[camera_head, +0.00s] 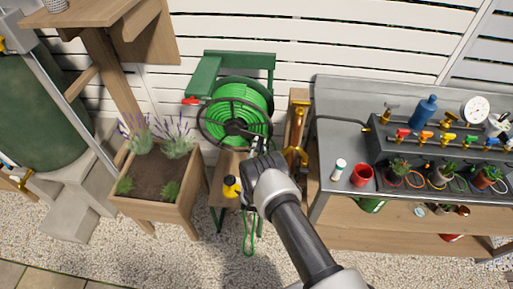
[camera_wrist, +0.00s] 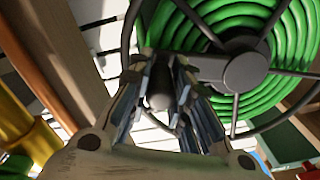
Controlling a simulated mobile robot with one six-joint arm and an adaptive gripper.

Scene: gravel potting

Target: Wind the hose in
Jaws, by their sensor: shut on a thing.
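The hose reel stands against the white slatted fence on a green frame (camera_head: 206,76), with the green hose (camera_head: 258,98) coiled on its drum. A dark spoked wheel (camera_head: 208,131) is on its near face. My gripper (camera_head: 262,150) is at the wheel's right side. In the wrist view my gripper (camera_wrist: 168,88) is shut around the dark crank handle (camera_wrist: 159,98), with the hub (camera_wrist: 246,73) and the coiled hose (camera_wrist: 185,22) beyond. A loose length of hose (camera_head: 246,240) hangs below the reel to the gravel. My wrist hides part of it.
A wooden planter (camera_head: 160,212) with lavender stands left of the reel. A yellow-and-black bottle (camera_head: 231,187) is below the wheel. A grey bench (camera_head: 335,130) with taps and potted plants is close on the right. A wooden post with a yellow fitting (camera_head: 295,155) stands between.

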